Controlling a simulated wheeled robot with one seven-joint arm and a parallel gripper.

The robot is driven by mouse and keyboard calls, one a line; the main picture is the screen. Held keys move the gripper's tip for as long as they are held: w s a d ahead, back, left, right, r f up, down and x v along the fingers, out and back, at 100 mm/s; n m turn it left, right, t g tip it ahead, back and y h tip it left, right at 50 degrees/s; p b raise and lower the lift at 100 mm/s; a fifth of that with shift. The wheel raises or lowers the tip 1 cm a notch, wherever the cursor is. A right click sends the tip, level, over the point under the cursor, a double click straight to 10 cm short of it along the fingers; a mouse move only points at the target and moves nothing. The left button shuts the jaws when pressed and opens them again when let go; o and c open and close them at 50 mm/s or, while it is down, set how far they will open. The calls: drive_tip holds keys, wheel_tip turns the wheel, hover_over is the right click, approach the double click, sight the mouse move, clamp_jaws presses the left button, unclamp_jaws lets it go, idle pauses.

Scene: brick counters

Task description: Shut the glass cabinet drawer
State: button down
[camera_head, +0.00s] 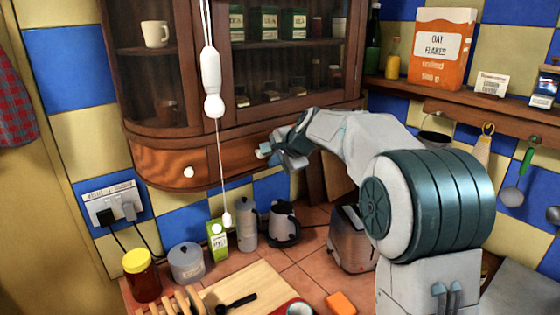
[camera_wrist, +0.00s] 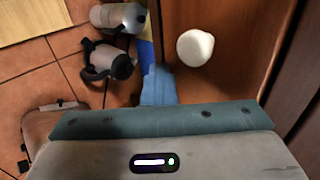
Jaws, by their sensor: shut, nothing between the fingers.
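The glass cabinet (camera_head: 270,60) hangs on the wall, with glass doors above and a row of wooden drawer fronts below. The drawer (camera_head: 235,155) has a brown wooden front at my gripper; its front also fills the upper middle of the wrist view (camera_wrist: 225,75), with a round white knob (camera_wrist: 195,48). I cannot tell how far it stands out. My gripper (camera_head: 266,150) is shut and empty at the right part of this front. In the wrist view its blue fingertips (camera_wrist: 157,85) are beside the front, below and left of the knob; contact is unclear.
A curved left front has its own white knob (camera_head: 188,172). A white hanging cord pull (camera_head: 211,80) crosses the view before the cabinet.

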drive_tip(key=shift+a, duration=0.25)
drive_tip(key=shift+s+d+b, duration=0.1)
drive_tip(key=shift+s+b, duration=0.05)
drive_tip(key=shift+b, duration=0.15)
drive_tip(key=s+d+f+b+v, duration=0.15)
drive_tip(key=b+v, duration=0.25)
drive_tip(key=v, duration=0.9)
drive_tip(key=s+d+f+n+g+h, duration=0.1)
drive_tip(key=s+d+f+n+h, duration=0.1)
drive_tip(key=s+f, duration=0.5)
drive_tip(key=s+d+f+n+g+h, duration=0.1)
drive_tip(key=s+d+f+n, duration=0.2)
drive_tip(key=s, duration=1)
drive_tip(key=s+d+f+n+g+h, duration=0.2)
drive_tip(key=s+f+n, duration=0.3)
drive_tip(key=s+f, duration=0.5)
wheel_tip(320, 180, down, 2)
drive_tip(key=shift+s+d+f+n+h, duration=0.15)
drive_tip(key=shift+s+d+n+h, duration=0.15)
drive_tip(key=shift+s+d+n, duration=0.1)
